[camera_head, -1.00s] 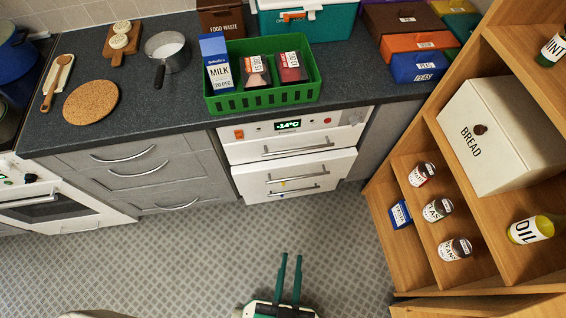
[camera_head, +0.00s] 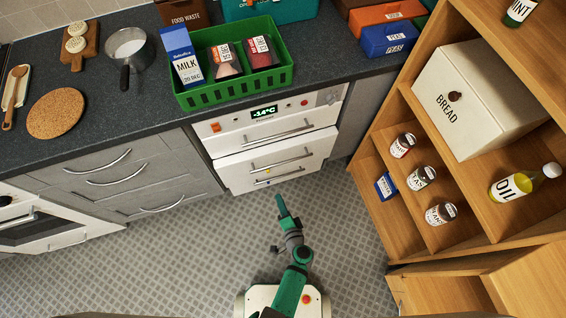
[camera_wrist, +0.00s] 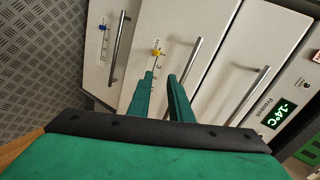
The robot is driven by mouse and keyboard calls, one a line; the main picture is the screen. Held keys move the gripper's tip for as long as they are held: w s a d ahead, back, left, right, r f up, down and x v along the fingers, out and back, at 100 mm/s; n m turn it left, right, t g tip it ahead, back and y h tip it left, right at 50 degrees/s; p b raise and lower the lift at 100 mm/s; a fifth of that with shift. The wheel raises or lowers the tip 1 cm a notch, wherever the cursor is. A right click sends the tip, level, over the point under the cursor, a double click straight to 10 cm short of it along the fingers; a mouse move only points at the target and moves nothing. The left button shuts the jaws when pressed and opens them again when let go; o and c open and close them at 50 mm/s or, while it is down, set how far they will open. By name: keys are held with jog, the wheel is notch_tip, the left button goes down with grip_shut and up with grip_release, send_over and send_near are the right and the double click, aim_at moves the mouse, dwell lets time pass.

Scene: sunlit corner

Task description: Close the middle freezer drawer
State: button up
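The white freezer (camera_head: 265,137) is set under the counter, with a lit display reading -14°C. The middle freezer drawer (camera_head: 243,171) has a bar handle and appears to stand slightly forward of the drawer above. In the wrist view the middle drawer (camera_wrist: 212,25) has a yellow marker, and its handle (camera_wrist: 190,65) runs just beyond my fingers. My gripper (camera_head: 281,203) is over the floor in front of the freezer, below the drawers in the picture. In the wrist view my gripper (camera_wrist: 160,80) is open and empty, its two green fingers apart and pointing at the drawer fronts. I cannot tell whether they touch.
Grey drawers (camera_head: 120,180) stand left of the freezer. A wooden shelf unit (camera_head: 400,250) with a bread box (camera_head: 475,100) and jars stands close on the right. A green crate (camera_head: 235,90) sits on the counter above. The floor (camera_head: 150,270) in front is clear.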

aim_at(283, 163)
jog(key=w+d+r+m+t, duration=0.2)
jog(key=w+d+r, duration=0.15)
jog(key=w, duration=0.45)
jog(key=shift+y, duration=0.4)
jog(key=x, duration=1)
jog(key=shift+w+d+f, duration=0.1)
jog(key=shift+d+f, duration=0.05)
jog(key=shift+f, duration=0.15)
grip_shut()
